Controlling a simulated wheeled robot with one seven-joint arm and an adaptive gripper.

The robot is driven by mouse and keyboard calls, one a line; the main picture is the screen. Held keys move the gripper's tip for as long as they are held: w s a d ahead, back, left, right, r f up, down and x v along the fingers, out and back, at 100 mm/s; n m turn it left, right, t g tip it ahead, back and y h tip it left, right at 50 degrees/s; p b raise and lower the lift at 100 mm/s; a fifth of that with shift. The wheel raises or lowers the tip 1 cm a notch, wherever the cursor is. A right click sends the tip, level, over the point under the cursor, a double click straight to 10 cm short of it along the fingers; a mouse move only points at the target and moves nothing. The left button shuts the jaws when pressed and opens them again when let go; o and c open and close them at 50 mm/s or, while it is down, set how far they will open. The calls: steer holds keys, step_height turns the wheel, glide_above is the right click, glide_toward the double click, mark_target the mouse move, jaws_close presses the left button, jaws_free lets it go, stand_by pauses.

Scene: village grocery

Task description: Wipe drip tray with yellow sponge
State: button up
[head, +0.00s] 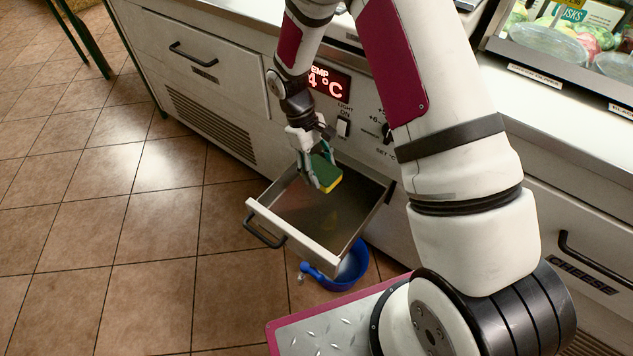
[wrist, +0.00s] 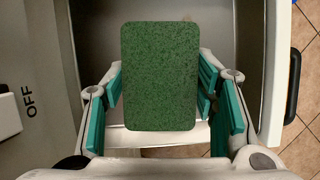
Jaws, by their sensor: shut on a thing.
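A yellow sponge with a green scouring side (head: 326,173) is held in my gripper (head: 316,172) over the open drip tray. In the wrist view the sponge's green face (wrist: 160,76) sits between the teal finger pads of my gripper (wrist: 162,100), which is shut on it. The drip tray (head: 292,232) is a shallow metal drawer pulled out from the counter front. Its floor looks dull and brownish, and I cannot tell stains from reflections. Whether the sponge touches the tray is not clear.
The counter front has a red temperature display (head: 328,82), a light switch (head: 343,127) and a closed drawer (head: 200,55). Open floor lies to the left.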

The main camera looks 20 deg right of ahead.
mark_target(318, 173)
steer(key=shift+w+a+f+n+b, duration=0.1)
steer(key=shift+w+f+n+b, duration=0.15)
steer(key=shift+f+b, duration=0.5)
steer(key=shift+w+a+f+n+b, duration=0.15)
steer(key=shift+f+n+b, duration=0.1)
steer(key=shift+f+b, duration=0.45)
